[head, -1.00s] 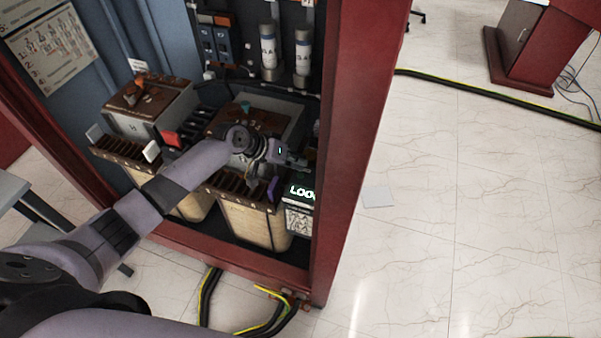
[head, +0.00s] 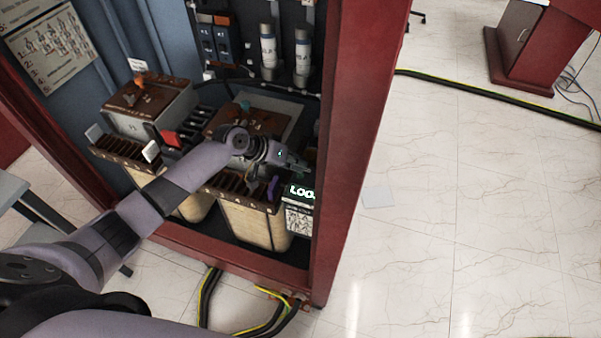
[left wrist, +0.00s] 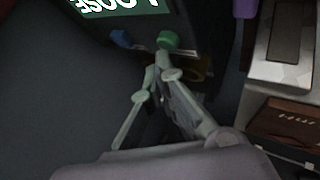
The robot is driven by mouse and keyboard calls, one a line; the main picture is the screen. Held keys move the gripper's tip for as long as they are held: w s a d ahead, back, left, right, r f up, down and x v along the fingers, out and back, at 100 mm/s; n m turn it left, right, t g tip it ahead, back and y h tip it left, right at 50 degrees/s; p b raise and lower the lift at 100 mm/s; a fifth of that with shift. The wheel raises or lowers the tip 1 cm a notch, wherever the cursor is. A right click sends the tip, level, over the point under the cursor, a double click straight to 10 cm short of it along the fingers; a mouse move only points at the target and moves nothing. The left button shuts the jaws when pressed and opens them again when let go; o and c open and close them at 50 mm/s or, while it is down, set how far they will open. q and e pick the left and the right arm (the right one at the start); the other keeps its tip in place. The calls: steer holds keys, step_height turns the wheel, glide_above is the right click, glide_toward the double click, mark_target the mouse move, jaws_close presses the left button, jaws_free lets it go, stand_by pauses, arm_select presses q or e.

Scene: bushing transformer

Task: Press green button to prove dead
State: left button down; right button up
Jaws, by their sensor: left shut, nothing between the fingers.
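A green button (left wrist: 168,40) shows in the left wrist view, just beyond my fingertips. I cannot tell whether they touch it. A blue part (left wrist: 121,38) sits to its left. The dark device with the lit "LOOSE" display (left wrist: 122,5) is at the top of that view; the display also shows in the head view (head: 301,192), partly cut off by the cabinet post. My left gripper (left wrist: 157,68) is shut and empty, pointing at the green button. In the head view my left gripper (head: 298,163) reaches inside the cabinet, just above the device. My right gripper is not in view.
The red cabinet post (head: 350,130) stands close to the right of my left gripper. Two tan-sided transformer units (head: 252,222) with brown tops stand in the cabinet. A purple part (head: 272,189) stands beside the device. Open tiled floor (head: 430,240) lies to the right.

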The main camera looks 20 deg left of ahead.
arm_select(q)
steer(key=shift+f+b, duration=0.35)
steer(key=shift+f, duration=0.15)
stand_by(0.4)
steer(key=shift+r, duration=0.1)
steer(key=shift+r+p, duration=0.8)
steer(key=shift+p, duration=0.05)
step_height(320, 180, up, 5)
steer(key=p, duration=0.4)
steer(key=shift+r+p, duration=0.1)
steer(key=shift+p, duration=0.25)
stand_by(0.5)
